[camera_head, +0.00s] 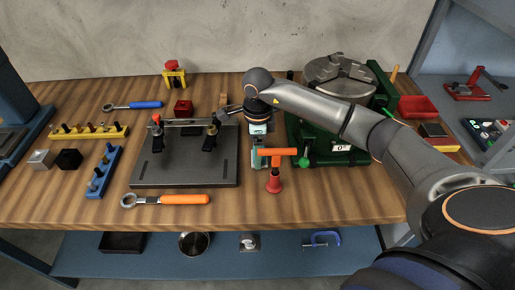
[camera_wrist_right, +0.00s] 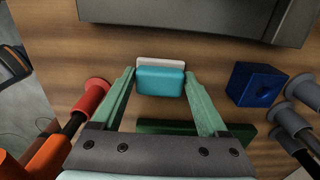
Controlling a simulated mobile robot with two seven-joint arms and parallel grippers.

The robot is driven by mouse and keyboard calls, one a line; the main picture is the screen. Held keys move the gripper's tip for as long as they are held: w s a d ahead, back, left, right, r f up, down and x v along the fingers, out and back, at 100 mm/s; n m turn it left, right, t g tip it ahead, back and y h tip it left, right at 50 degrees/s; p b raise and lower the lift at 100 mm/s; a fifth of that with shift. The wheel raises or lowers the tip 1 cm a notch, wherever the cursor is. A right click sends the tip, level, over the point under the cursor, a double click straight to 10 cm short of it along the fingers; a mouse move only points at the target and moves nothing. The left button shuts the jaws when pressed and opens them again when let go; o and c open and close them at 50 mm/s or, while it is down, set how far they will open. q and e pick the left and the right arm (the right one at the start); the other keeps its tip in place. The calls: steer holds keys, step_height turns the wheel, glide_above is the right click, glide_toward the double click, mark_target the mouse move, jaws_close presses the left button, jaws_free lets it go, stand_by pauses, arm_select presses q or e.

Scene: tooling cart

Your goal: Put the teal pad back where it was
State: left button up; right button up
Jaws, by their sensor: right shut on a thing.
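The teal pad (camera_wrist_right: 160,80) shows in the right wrist view as a small rounded block with a pale layer along its far side. It sits between the two green fingers of my right gripper (camera_wrist_right: 161,76), which is shut on it. In the head view my right gripper (camera_head: 259,158) points down at the middle of the bench, between the dark fixture plate and the green machine. The pad cannot be made out there. How high the pad is above the wood is hard to tell. My left gripper is not in view.
The dark fixture plate (camera_head: 185,172) with clamps lies left of my gripper. An orange-and-red tool (camera_head: 274,182) stands close on its right, before the green machine (camera_head: 312,152). A blue block (camera_wrist_right: 257,84) shows in the wrist view. The front bench edge (camera_head: 300,222) is clear.

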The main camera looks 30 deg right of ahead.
steer(key=o, duration=1.2)
steer(key=shift+f, duration=0.1)
step_height(320, 180, up, 12)
steer(key=shift+r+b, duration=0.15)
steer(key=shift+b, duration=0.5)
